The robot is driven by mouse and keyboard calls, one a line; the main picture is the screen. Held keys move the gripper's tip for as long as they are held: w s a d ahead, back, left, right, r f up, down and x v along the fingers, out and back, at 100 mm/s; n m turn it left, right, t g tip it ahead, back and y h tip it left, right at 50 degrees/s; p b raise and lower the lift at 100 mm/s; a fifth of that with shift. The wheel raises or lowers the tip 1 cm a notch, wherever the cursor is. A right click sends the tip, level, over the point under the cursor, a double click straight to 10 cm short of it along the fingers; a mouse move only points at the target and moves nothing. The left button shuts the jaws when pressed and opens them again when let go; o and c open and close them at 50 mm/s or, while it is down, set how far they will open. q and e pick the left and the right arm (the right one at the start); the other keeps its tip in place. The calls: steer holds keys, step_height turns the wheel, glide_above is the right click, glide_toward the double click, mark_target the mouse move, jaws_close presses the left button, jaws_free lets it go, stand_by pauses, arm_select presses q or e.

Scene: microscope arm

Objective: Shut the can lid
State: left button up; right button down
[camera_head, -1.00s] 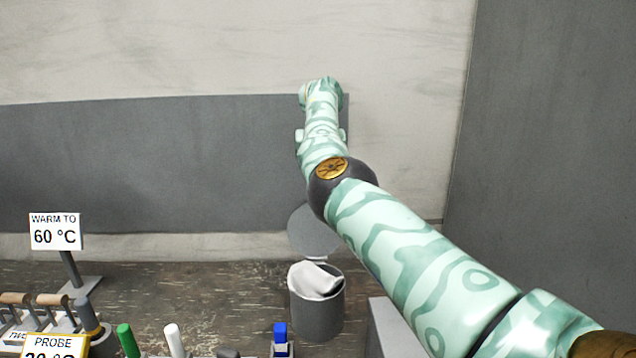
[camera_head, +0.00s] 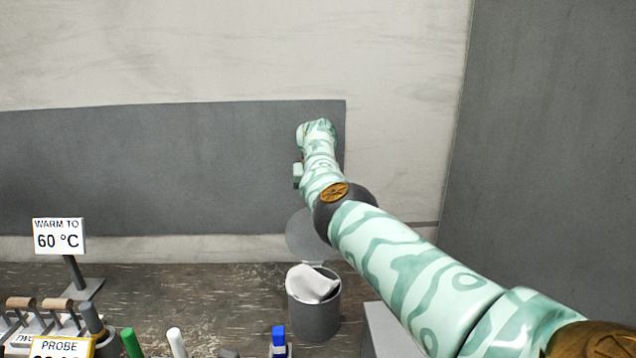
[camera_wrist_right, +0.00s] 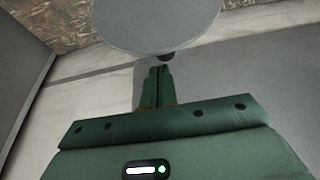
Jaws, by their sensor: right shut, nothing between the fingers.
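A dark grey can (camera_head: 314,313) stands on the bench with crumpled white material (camera_head: 313,283) inside. Its round grey lid (camera_head: 308,236) stands up, open, at the back of the can's rim. My right arm reaches over from the right, beyond the can; its gripper is hidden behind the arm in the head view. In the right wrist view the right gripper (camera_wrist_right: 158,70) is shut with nothing in it. The lid (camera_wrist_right: 155,18) shows there as a large grey disc just past the fingertips; I cannot tell whether they touch. My left gripper is not in view.
A "WARM TO 60 °C" sign (camera_head: 59,236) stands at the left, near a rack of wooden-handled tools (camera_head: 38,303). Green, white and blue capped items stand along the front. A grey box (camera_head: 388,332) sits right of the can. A wall rises behind the bench.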

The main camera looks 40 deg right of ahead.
steer(key=shift+s+a+r+p, duration=0.15)
steer(key=shift+s+r+p, duration=0.05)
steer(key=shift+r+p, duration=0.1)
steer(key=shift+s+a+f+p, duration=0.1)
steer(key=shift+s+a+p, duration=0.25)
steer(key=shift+s+a, duration=0.25)
steer(key=shift+d, duration=0.1)
